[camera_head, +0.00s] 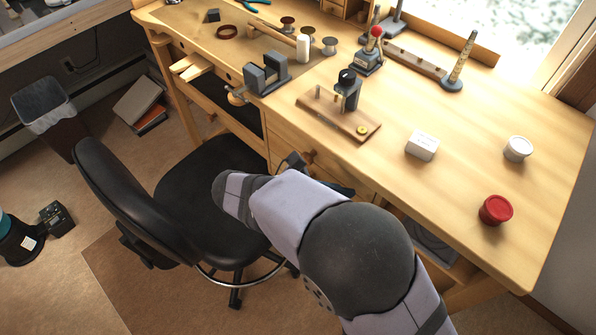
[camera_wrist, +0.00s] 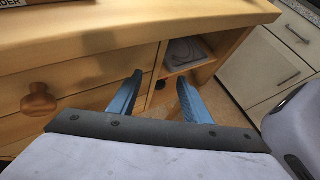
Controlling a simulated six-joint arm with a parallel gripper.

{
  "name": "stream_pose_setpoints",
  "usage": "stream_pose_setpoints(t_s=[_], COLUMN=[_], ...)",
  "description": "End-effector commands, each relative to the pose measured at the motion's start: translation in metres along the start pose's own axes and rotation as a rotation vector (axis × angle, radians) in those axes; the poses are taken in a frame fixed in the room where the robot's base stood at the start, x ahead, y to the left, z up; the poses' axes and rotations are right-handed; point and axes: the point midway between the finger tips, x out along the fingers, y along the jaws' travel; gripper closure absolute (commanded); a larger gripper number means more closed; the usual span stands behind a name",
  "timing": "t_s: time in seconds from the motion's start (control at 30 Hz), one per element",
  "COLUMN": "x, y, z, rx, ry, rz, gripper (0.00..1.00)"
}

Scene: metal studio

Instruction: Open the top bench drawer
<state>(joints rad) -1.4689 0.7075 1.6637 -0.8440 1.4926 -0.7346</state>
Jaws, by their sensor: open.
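The bench's top drawer (camera_wrist: 75,82) is under the bench top's front edge in the wrist view, its front looking flush with the bench. Its round wooden knob (camera_wrist: 38,100) is at the left of that view. My gripper (camera_wrist: 158,90) is open, with two blue fingers apart and nothing between them. It is to the right of the knob in the wrist view and does not touch it. In the head view my gripper is by the bench front, largely hidden behind my arm. The drawer front (camera_head: 284,148) is partly covered there too.
An open shelf (camera_wrist: 192,52) is right of the drawers. The bench top (camera_head: 455,190) overhangs them and holds a white box (camera_head: 421,146), a red-lidded jar (camera_head: 495,210) and tools. A black chair (camera_head: 195,185) stands close on the left.

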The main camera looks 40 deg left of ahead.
Motion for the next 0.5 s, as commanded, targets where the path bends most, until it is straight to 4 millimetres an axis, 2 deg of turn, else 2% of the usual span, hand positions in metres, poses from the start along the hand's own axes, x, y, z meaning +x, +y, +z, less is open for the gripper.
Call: stream_pose_setpoints(t_s=[0.03,0.2,0.4,0.5], x=[-0.007,-0.054,-0.104,-0.116], y=[0.014,0.056,0.079,0.083], z=[-0.013,-0.037,-0.061,-0.066], rx=[-0.030,-0.085,-0.095,-0.092], ry=[-0.083,-0.331,-0.504,-0.538], rz=[0.069,0.315,0.518,0.564], gripper=[0.56,0.56,0.56,0.56])
